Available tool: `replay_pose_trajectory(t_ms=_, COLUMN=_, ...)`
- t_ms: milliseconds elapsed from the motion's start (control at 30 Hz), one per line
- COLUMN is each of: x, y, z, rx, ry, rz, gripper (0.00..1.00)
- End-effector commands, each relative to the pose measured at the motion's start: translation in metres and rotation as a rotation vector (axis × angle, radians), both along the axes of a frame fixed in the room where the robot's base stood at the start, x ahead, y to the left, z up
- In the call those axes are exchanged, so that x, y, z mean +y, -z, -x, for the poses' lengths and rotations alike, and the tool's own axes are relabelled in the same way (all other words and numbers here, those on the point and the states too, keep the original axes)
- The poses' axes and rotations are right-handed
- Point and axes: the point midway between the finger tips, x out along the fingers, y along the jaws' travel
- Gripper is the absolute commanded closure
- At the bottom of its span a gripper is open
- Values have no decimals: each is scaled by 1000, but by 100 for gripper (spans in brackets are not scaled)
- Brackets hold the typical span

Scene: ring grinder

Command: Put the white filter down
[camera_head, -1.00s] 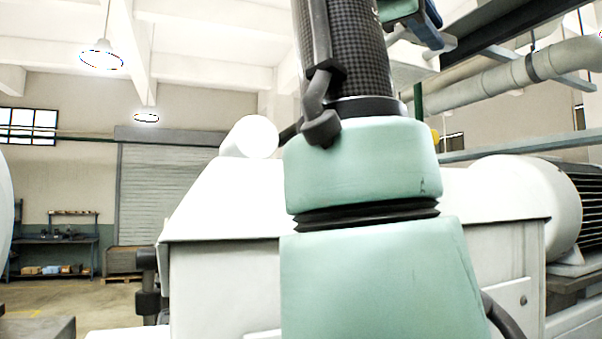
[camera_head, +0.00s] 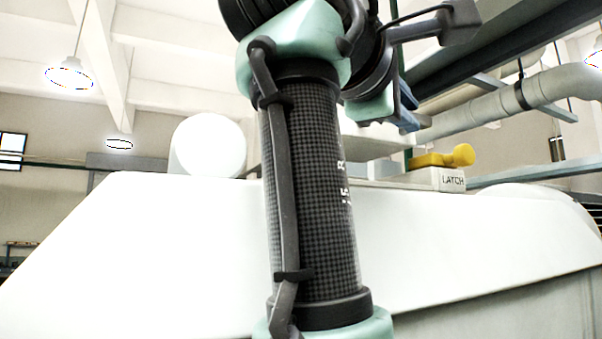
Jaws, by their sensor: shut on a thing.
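No white filter can be made out for certain. A white, round-ended cylinder (camera_head: 208,146) shows at the top edge of the white machine housing, left of my arm. I cannot tell if it is the filter or part of the machine. My arm stands upright across the middle of the view, with its dark checkered link in front of the housing. The arm bends at the top and runs out of the picture. My gripper and anything in it are not in view.
The sloping white housing (camera_head: 120,250) fills the lower view close ahead. A yellow handle (camera_head: 445,157) sits on a block labelled LATCH (camera_head: 452,180) at right. A grey pipe (camera_head: 500,105) and dark beams run overhead at upper right. A lamp (camera_head: 70,77) hangs at left.

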Motion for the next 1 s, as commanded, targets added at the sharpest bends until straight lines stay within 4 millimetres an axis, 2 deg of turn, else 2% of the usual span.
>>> replay_pose_trajectory(t_ms=267, x=0, y=18, z=0, rx=-5, ry=0, rz=0, gripper=100)
replay_pose_trajectory(t_ms=567, x=0, y=49, z=0, rx=-4, ry=0, rz=0, gripper=100)
replay_pose_trajectory(t_ms=1000, x=0, y=56, z=1, rx=-6, ry=0, rz=1, gripper=100)
